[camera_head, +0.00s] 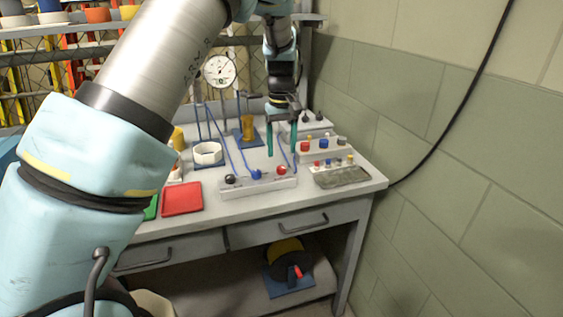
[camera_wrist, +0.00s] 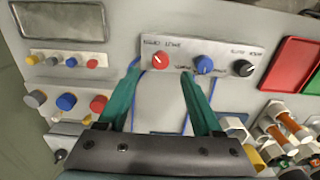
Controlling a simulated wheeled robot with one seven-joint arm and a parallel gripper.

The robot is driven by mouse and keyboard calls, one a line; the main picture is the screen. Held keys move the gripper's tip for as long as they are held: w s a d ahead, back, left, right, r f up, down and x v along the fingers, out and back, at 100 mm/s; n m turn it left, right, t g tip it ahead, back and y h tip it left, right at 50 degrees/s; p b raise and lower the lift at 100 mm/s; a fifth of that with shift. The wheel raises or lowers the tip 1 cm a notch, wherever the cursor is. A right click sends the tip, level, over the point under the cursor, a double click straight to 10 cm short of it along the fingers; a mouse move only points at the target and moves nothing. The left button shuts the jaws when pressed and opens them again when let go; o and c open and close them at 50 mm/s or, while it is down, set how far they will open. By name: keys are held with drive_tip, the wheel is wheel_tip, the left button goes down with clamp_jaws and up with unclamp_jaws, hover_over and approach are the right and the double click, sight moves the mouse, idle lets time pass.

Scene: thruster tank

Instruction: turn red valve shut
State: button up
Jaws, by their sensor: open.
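A light panel (camera_head: 243,187) on the bench has a black, a blue and a red knob in a row. The red knob (camera_head: 281,170), likely the red valve, is at the right end; it also shows in the wrist view (camera_wrist: 160,61) with a pale pointer mark and small lettering above it. My gripper (camera_head: 282,151) points down with green fingers apart and empty. In the wrist view my gripper (camera_wrist: 160,73) has its fingertips on either side of the red knob in the picture, apart from it. Their height over the panel is hard to tell.
The blue knob (camera_wrist: 204,64) is close to the right finger. Blocks with several coloured knobs (camera_head: 325,146) stand to the right, by a grey tray (camera_head: 341,177). A red tray (camera_head: 182,199) and white ring (camera_head: 208,153) are at left. A wall (camera_head: 440,150) bounds the right.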

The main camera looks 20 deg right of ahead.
sight(281, 167)
wheel_tip(281, 167, down, 6)
drive_tip(key=shift+f+p, duration=0.1)
drive_tip(key=shift+p, duration=0.55)
clamp_jaws()
drive_tip(key=shift+w, duration=0.1)
